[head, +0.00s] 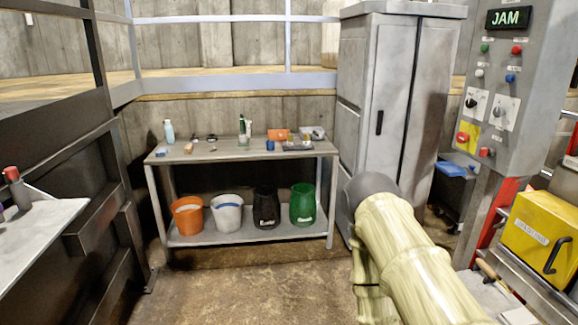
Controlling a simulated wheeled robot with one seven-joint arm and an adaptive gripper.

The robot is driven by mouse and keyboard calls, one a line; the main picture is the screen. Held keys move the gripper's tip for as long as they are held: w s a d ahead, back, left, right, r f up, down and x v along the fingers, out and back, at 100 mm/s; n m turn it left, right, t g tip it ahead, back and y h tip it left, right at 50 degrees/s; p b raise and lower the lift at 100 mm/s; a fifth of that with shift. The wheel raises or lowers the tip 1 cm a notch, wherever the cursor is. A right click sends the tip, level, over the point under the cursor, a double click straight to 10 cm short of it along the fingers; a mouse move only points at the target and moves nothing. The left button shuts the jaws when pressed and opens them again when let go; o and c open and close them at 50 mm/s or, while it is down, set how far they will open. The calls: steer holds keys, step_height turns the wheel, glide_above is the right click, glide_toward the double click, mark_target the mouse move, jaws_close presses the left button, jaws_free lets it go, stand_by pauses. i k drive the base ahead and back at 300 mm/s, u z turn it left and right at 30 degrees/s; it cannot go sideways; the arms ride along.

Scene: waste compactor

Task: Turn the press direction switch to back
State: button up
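The control panel (537,80) stands at the right, a grey upright box with a display (508,18) that reads JAM in green. Two rotary switches on pale plates sit at its middle: a left black knob (471,102) and a right grey knob (498,112). Their labels are too small to read, so I cannot tell which one is the press direction switch or where it points. My arm rises from the bottom right, left of and below the panel. My gripper is not in view.
Coloured buttons and a red stop button on yellow (467,138) surround the switches. A yellow box (540,235) with a black handle is below the panel. A grey cabinet (385,90) stands behind my arm. A workbench (240,152) holds small items and buckets. Floor before it is clear.

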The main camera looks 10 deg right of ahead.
mark_target(471, 103)
steer(key=z, duration=0.3)
steer(key=i, duration=1.9)
steer(key=z, duration=0.5)
